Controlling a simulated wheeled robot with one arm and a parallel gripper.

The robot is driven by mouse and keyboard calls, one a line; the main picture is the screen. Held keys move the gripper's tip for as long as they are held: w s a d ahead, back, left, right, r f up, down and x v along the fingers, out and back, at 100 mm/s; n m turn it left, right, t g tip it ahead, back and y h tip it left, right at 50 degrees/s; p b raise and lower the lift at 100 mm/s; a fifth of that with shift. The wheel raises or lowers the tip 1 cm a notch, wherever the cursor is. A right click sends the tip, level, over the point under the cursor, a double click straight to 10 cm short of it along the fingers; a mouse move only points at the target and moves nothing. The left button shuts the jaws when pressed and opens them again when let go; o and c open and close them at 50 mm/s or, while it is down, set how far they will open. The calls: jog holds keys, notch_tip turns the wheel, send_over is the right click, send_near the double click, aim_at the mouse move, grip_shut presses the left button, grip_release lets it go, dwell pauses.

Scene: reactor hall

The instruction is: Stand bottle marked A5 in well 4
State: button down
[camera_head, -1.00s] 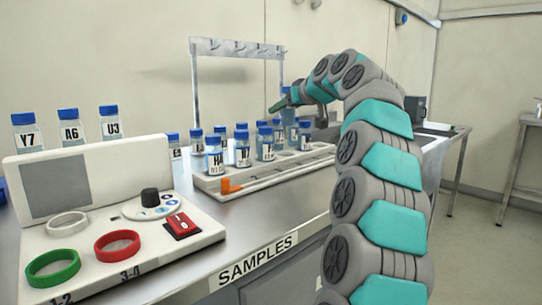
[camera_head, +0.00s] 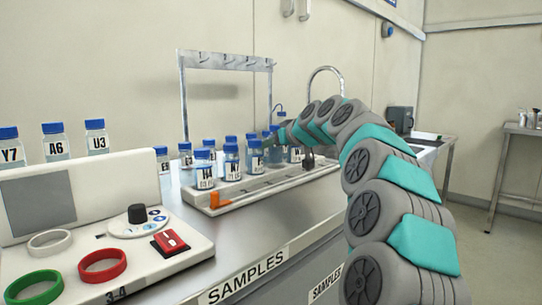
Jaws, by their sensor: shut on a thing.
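My gripper (camera_head: 285,134) is at the far right part of the bottle rack, small and partly hidden by my own arm. It is shut on a blue-capped bottle (camera_head: 294,153), whose label I cannot read. The white rack (camera_head: 255,190) holds several blue-capped bottles, among them a front one (camera_head: 204,170) and others beside and behind it. I cannot make out A5 on any label. The well numbers are too small to read, so I cannot tell which is well 4.
At the left stands a white console with a green ring (camera_head: 34,287), a red ring (camera_head: 102,265), a pale ring (camera_head: 50,242) and a red switch (camera_head: 170,242). Bottles Y7, A6 (camera_head: 56,143) and U3 stand behind it. A metal hook frame (camera_head: 182,95) rises behind the rack.

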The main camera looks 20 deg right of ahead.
aim_at(271, 155)
jog(key=shift+f, duration=1.45)
jog(key=shift+f, duration=0.1)
jog(key=shift+c, duration=1.5)
grip_release()
jog(key=shift+r, duration=0.2)
jog(key=shift+s, duration=0.35)
jog(key=b+v, duration=0.1)
jog(key=v, duration=1)
jog(key=shift+s+r+b, duration=0.1)
jog(key=shift+b, duration=0.3)
